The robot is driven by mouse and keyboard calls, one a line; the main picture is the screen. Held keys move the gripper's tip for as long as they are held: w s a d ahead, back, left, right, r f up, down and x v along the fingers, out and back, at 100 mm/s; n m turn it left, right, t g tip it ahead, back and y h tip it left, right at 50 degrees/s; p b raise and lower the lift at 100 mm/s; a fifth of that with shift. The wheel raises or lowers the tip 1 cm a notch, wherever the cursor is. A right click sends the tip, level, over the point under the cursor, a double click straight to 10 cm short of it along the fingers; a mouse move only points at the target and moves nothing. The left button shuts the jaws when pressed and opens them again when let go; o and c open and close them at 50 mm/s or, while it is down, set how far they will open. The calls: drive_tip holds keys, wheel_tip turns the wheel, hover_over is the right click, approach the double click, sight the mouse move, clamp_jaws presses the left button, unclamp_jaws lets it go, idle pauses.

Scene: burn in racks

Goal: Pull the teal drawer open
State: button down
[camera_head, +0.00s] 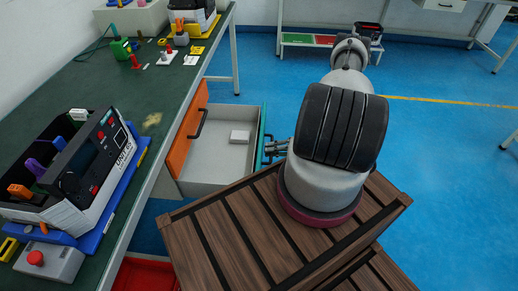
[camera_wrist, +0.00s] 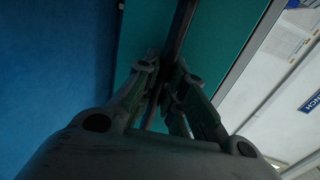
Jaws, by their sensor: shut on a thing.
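A dark bar handle (camera_wrist: 181,25) runs along that front. My gripper (camera_head: 268,150) is at the outer face of the teal front. In the wrist view my gripper (camera_wrist: 167,72) has its fingers closed around the handle. The exact contact is dark and partly hidden by the fingers.
An orange drawer front (camera_head: 187,132) with a black handle stands left of the tray. The green-topped bench (camera_head: 120,82) carries a test unit (camera_head: 92,165) and connectors. A brown slatted surface (camera_head: 225,235) lies in front. Blue floor (camera_head: 440,140) is open to the right.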

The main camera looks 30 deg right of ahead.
drive_tip(key=shift+v, duration=0.85)
drive_tip(key=shift+f, duration=0.2)
drive_tip(key=c, duration=1.5)
unclamp_jaws()
drive_tip(key=shift+d, duration=0.1)
drive_tip(key=v, duration=1.2)
